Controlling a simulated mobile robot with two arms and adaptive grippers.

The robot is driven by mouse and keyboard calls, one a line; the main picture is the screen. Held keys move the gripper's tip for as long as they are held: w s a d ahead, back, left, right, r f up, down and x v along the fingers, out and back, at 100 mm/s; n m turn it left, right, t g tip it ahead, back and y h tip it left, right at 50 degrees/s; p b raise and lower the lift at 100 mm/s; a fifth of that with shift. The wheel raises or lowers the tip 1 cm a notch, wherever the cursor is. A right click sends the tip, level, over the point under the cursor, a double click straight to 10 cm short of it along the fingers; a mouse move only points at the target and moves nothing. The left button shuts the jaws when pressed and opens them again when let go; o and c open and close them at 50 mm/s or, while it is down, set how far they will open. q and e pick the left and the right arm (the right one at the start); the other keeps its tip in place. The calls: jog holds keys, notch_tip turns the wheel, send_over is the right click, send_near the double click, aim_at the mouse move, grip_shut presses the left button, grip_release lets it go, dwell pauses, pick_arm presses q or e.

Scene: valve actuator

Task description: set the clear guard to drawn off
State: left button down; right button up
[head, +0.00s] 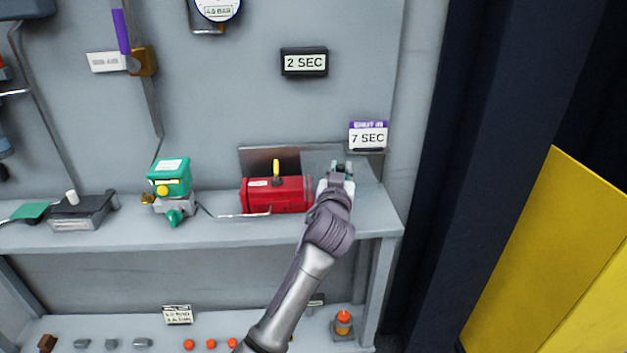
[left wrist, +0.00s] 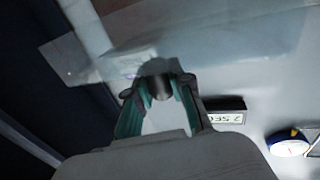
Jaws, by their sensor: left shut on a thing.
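The red actuator (head: 272,195) with a yellow indicator on top sits on the grey shelf, in front of a dark metal plate. My left gripper (head: 341,170) is at its right end, above the shelf's right part. In the left wrist view my left gripper (left wrist: 161,92) is shut on a dark round knob (left wrist: 158,84). Faint see-through panes of the clear guard (left wrist: 72,60) show around and behind the knob. In the head view the guard is hard to make out, and my gripper and arm hide part of that area. My right gripper is not in view.
A green and grey valve unit (head: 170,185) stands left of the actuator. The shelf's right edge is close to my gripper.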

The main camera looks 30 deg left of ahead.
pick_arm(q)
jog(key=shift+w+d, duration=0.6)
jog(key=shift+d, duration=0.35)
jog(key=c, duration=1)
grip_release()
jog(key=shift+s, duration=0.1)
jog(key=v, duration=1.2)
jog(key=shift+f, duration=0.1)
